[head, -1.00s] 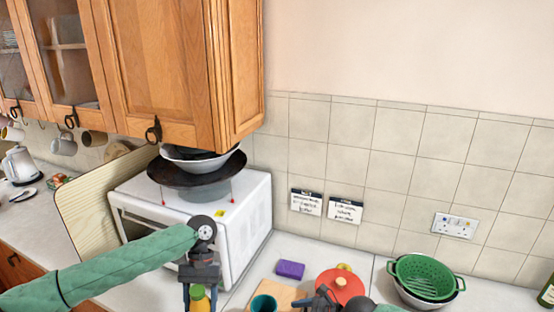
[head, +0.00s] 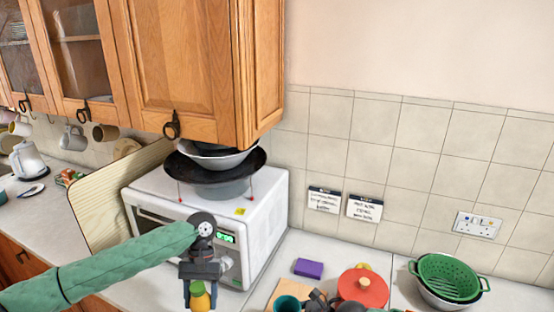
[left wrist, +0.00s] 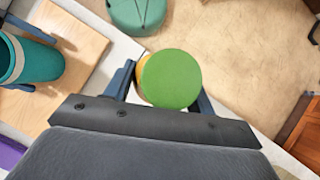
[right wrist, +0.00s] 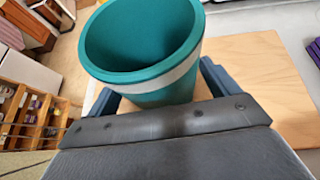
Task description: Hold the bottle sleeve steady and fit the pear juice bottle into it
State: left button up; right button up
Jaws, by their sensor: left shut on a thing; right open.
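The pear juice bottle (head: 199,301), yellow with a green cap, is held upright in my left gripper (head: 199,292) in front of the microwave. In the left wrist view its round green cap (left wrist: 170,79) sits between the fingers and hides most of the body. The teal bottle sleeve (right wrist: 141,45), with a pale band below its rim, stands open end up on a wooden board. My right gripper (right wrist: 160,92) is open, one finger on each side of the sleeve. The bottle is apart from the sleeve, to its left in the head view. The sleeve's inside looks empty.
The wooden board (left wrist: 85,50) lies under the sleeve. A purple sponge-like block (head: 309,268), a red lidded pot (head: 362,288) and a green colander (head: 449,277) stand behind and to the right. The white microwave (head: 262,225) with stacked pans is behind my left gripper.

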pick_arm(q)
jog(key=shift+d, duration=0.1)
pick_arm(e)
jog(key=shift+d, duration=0.1)
jog(key=shift+c, duration=0.9)
jog(key=c, duration=0.5)
jog(key=shift+o, duration=0.2)
pick_arm(q)
jog(key=w+d+r+n+t+h, duration=0.15)
jog(key=d+r+n, duration=0.3)
jog(key=d, duration=0.65)
jog(key=d+r+n+h, duration=0.35)
jog(key=d+r, duration=0.25)
jog(key=d, duration=0.6)
notch_tip(320, 180, down, 10)
jog(key=shift+y, duration=0.3)
